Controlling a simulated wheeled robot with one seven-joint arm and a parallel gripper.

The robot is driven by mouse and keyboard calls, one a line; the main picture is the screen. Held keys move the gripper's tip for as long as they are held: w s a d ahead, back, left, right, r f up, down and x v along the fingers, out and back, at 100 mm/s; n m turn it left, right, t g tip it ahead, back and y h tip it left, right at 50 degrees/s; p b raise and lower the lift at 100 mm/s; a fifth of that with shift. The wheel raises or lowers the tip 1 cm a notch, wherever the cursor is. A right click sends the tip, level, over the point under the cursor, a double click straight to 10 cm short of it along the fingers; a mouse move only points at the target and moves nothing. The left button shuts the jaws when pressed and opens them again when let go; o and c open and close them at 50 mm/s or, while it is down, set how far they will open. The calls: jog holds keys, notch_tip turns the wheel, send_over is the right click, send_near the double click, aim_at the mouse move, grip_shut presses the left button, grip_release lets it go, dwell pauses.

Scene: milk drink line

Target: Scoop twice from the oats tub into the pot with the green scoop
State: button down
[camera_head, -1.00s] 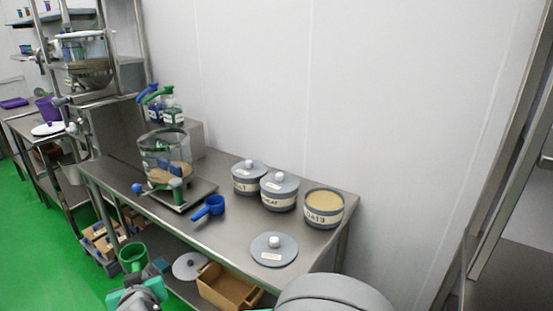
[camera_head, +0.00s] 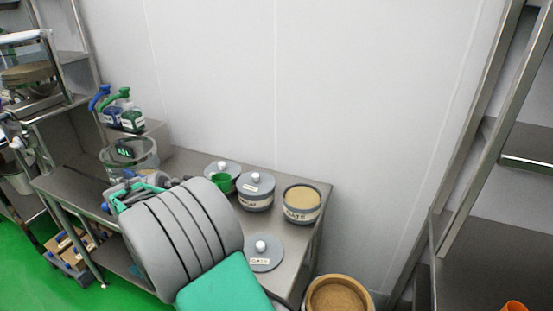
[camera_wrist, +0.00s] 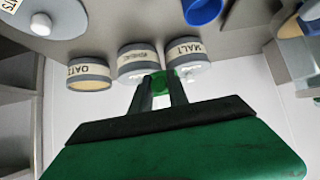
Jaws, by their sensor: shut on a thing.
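The open oats tub (camera_head: 301,214), grey with a cream label and tan oats inside, stands at the right end of the steel table; it also shows in the wrist view (camera_wrist: 88,72). My gripper (camera_wrist: 160,82) is shut on the green scoop (camera_head: 221,182), whose cup is in front of the malt tub, left of the oats tub. In the wrist view the scoop (camera_wrist: 163,82) shows only in part beyond the fingers. The clear pot (camera_head: 128,153) stands at the table's left, partly hidden behind my arm.
The oats lid (camera_head: 265,254) lies on the table in front of the tubs. A lidded middle tub (camera_head: 256,196) stands left of the oats. A blue scoop (camera_wrist: 203,10) lies on the table. A round brown-filled container (camera_head: 338,296) is below the table's right end.

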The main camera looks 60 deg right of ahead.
jog(key=s+d+r+m+g+y+p, duration=0.35)
jog(key=s+d+m+g+p, duration=0.4)
jog(key=s+d, duration=0.9)
jog(key=f+t+y+b, duration=0.1)
jog(key=f+b, duration=0.1)
jog(key=d+f+t+b, duration=0.1)
jog(key=f+b, duration=0.1)
jog(key=f, duration=0.1)
jog(key=d+f+m+t+y+b, duration=0.1)
jog(key=f+b, duration=0.1)
jog(key=f, duration=0.1)
jog(key=shift+s+f+y+b, duration=0.15)
jog(key=shift+s+y+b, duration=0.1)
jog(key=shift+y+b, duration=0.15)
jog(key=shift+s+d, duration=0.35)
jog(key=shift+d, duration=0.15)
